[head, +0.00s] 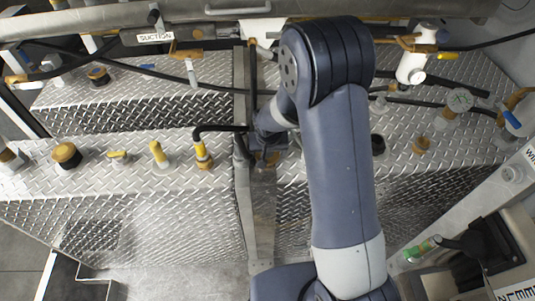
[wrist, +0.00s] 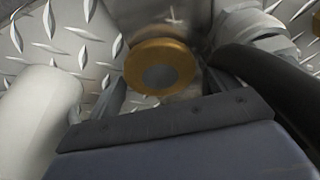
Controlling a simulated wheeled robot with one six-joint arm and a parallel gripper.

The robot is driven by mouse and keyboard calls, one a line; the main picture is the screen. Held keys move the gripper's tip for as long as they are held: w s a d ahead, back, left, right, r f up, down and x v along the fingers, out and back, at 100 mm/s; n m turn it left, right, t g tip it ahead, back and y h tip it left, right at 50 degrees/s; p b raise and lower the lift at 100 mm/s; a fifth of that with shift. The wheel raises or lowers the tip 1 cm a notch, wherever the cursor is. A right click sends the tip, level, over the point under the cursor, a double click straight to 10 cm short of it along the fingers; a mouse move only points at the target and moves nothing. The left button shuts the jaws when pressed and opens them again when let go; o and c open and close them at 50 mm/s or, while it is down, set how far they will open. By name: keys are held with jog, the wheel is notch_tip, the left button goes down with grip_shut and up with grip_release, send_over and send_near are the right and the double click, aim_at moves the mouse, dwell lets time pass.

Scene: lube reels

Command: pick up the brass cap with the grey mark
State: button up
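A round brass cap with a grey mark (wrist: 160,75) in its middle is in the upper middle of the wrist view. The fingers of my gripper (wrist: 160,88) stand apart on either side of it, with small gaps showing. The cap does not look lifted, and its underside is hidden. In the head view my gripper (head: 265,157) is low over the diamond-plate deck at the centre, partly hidden by my arm. I cannot make out this cap in the head view.
Other brass caps stand on the deck at left (head: 66,153), at back left (head: 97,75) and at right (head: 421,145). A yellow-collared fitting with a black hose (head: 201,155) is just left of my gripper. In the wrist view a dark hose (wrist: 262,75) and a pale rounded part (wrist: 42,115) flank it closely.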

jog(key=c, duration=0.8)
jog(key=shift+r, duration=0.1)
